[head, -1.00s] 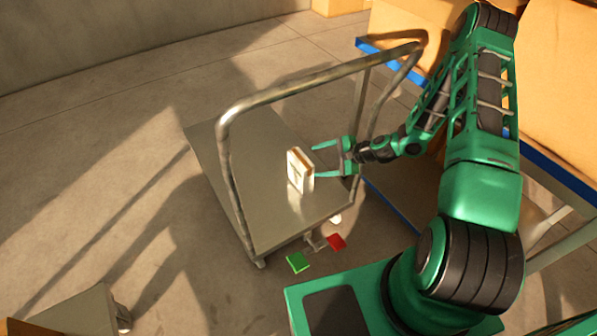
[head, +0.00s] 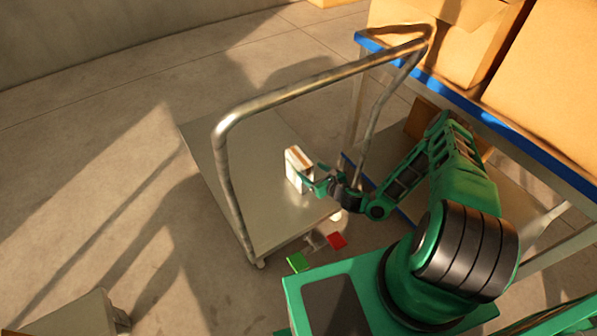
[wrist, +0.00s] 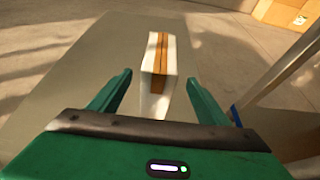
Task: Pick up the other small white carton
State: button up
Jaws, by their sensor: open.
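A small white carton (head: 297,168) with a brown tape strip stands upright on the flat grey deck of a metal trolley (head: 225,160). In the wrist view the carton (wrist: 159,68) stands ahead of my gripper, between the lines of the two fingers. My gripper (head: 312,180) is open, with its green fingertips close to the carton's near side. In the wrist view the two fingers (wrist: 153,88) are spread wider than the carton. I cannot tell whether a finger touches it. No second small carton shows.
A blue-edged table (head: 470,95) with large cardboard boxes (head: 550,70) stands at right. The deck around the carton is bare.

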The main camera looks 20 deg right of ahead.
jog(key=x, duration=1)
jog(key=shift+w+a+r, duration=0.15)
jog(key=shift+w, duration=0.05)
jog(key=shift+c, duration=0.3)
grip_shut()
